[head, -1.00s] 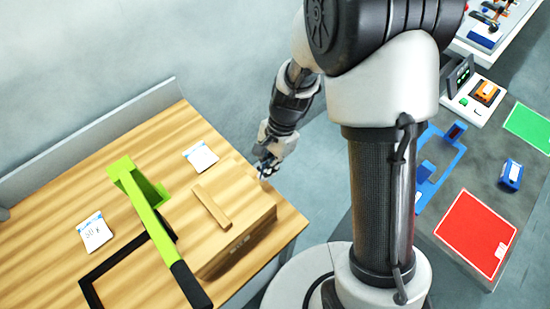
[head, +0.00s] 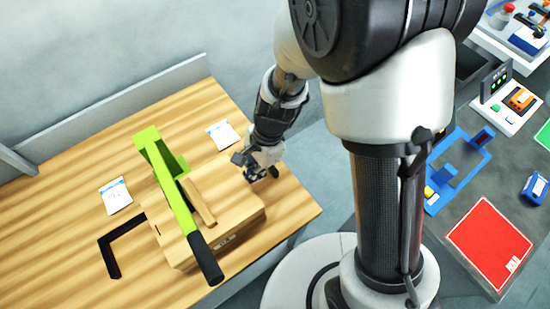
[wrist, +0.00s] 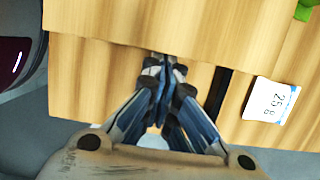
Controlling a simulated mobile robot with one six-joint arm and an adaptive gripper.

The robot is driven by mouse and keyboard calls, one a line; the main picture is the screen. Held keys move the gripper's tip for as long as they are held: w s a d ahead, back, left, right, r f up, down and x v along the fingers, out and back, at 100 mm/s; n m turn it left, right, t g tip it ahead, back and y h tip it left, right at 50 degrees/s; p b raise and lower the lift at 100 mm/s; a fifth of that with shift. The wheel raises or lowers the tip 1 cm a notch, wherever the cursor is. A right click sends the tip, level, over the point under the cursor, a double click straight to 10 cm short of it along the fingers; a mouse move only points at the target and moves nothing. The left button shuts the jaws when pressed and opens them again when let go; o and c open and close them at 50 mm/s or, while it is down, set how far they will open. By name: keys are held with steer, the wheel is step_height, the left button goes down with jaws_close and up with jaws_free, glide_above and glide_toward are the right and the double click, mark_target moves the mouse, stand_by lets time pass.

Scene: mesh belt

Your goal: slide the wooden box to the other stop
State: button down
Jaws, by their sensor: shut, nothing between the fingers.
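The wooden box (head: 237,209), with a raised wooden strip (head: 203,203) on top, sits near the front edge of the wooden table. It also fills the upper part of the wrist view (wrist: 115,22). A black L-shaped stop (head: 110,258) lies on the table left of the box, with a gap at its corner. A black strip (wrist: 218,92) shows in the wrist view, right of my fingers. My gripper (head: 252,168) is shut and empty at the box's right end; its fingertips (wrist: 166,62) are at the box's edge, contact unclear.
A green lever (head: 177,195) with a black handle slants over the box. White cards lie behind it, at left (head: 115,196) and right (head: 222,135). A low grey wall (head: 115,108) bounds the table's back. A side bench holds a red panel (head: 489,246).

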mark_target(220, 192)
steer(key=s+a, duration=0.2)
steer(key=a, duration=0.1)
steer(key=s+a, duration=0.2)
steer(key=a, duration=0.1)
steer(key=s+a+p, duration=0.1)
steer(key=s+a, duration=0.1)
steer(key=shift+a, duration=0.4)
steer(key=shift+w+d, duration=0.1)
steer(key=shift+w, duration=0.05)
